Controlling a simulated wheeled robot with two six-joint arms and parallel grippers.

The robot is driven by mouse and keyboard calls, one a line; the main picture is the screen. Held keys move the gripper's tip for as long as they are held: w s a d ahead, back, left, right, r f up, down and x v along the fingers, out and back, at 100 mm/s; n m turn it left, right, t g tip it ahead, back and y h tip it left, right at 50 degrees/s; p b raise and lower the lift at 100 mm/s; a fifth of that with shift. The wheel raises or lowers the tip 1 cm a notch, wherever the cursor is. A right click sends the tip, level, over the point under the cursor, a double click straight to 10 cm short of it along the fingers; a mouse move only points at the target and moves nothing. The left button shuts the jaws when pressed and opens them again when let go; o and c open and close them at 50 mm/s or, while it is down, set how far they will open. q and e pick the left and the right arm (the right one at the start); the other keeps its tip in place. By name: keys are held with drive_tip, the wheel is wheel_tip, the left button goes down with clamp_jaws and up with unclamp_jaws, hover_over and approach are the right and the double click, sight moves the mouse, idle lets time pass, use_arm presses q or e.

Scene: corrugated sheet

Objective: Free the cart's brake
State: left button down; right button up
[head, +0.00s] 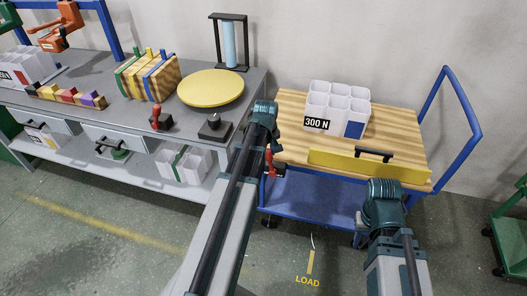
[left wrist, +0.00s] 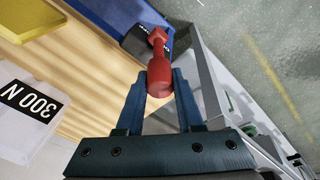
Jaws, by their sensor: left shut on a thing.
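The cart has a wooden top (head: 398,128) and a blue frame (head: 312,194). Its red brake lever (head: 270,163) is at the near left corner of the top. In the left wrist view the red lever (left wrist: 159,74) stands on a black block (left wrist: 140,42) by the blue edge. My left gripper (head: 272,142) reaches down to it; in the left wrist view both blue fingers are closed on the red grip, one on each side. My right arm's wrist (head: 385,192) is over the cart's near right side; its fingertips are not visible.
A white divided box marked 300 N (head: 331,107) stands on the cart. A yellow bar with a black handle (head: 352,166) lies along the near edge. The blue push handle (head: 468,105) rises at right. The grey workbench (head: 200,118) at left holds another red lever (head: 160,119) and a yellow disc (head: 211,87).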

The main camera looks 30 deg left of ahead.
use_arm(q)
drive_tip(key=shift+w+d+g+y, duration=0.15)
drive_tip(key=shift+d+g+y, duration=0.15)
drive_tip(key=shift+d+y, duration=0.6)
drive_tip(key=shift+w+d+f+m+g+y+b, duration=0.1)
drive_tip(key=shift+w+d+m+g+y+b, duration=0.05)
drive_tip(key=shift+d+y+b, duration=0.6)
drive_tip(key=shift+w+d+f+m+g+y+b, duration=0.1)
drive_tip(key=shift+w+d+f+y+b, duration=0.1)
drive_tip(key=shift+d+y+b, duration=0.55)
drive_tip(key=shift+w+d+f+m+g+y+b, duration=0.1)
drive_tip(key=shift+w+d+m+g+y+b, duration=0.05)
drive_tip(key=shift+d+y+b, duration=0.6)
drive_tip(key=shift+r, duration=0.1)
drive_tip(key=c, duration=0.5)
unclamp_jaws()
drive_tip(key=shift+c, duration=0.2)
drive_tip(key=shift+a, duration=0.1)
